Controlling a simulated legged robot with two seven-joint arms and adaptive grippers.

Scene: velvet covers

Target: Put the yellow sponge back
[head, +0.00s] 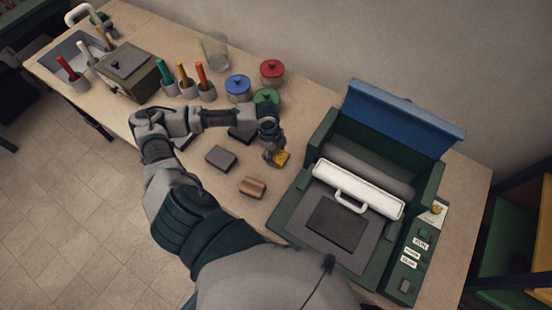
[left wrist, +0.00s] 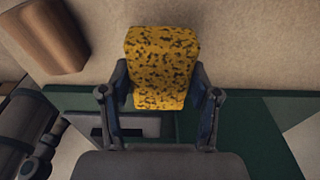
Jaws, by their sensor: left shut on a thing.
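The yellow sponge (left wrist: 162,65) is speckled with dark spots and sits between the two fingers of my left gripper (left wrist: 160,100) in the left wrist view. The fingers are shut on its sides. In the head view the sponge (head: 282,158) shows at the tip of the left gripper (head: 275,152), over the table between the jars and the green machine. I cannot tell how high it is above the table. My right gripper is not in view.
The green machine (head: 290,215) with a raised blue lid (head: 400,112) stands at the right. A brown block (head: 252,187) and a dark grey block (head: 221,158) lie on the table (head: 215,210). Lidded jars, red (head: 271,72), blue (head: 238,88) and green (head: 266,98), stand behind the gripper.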

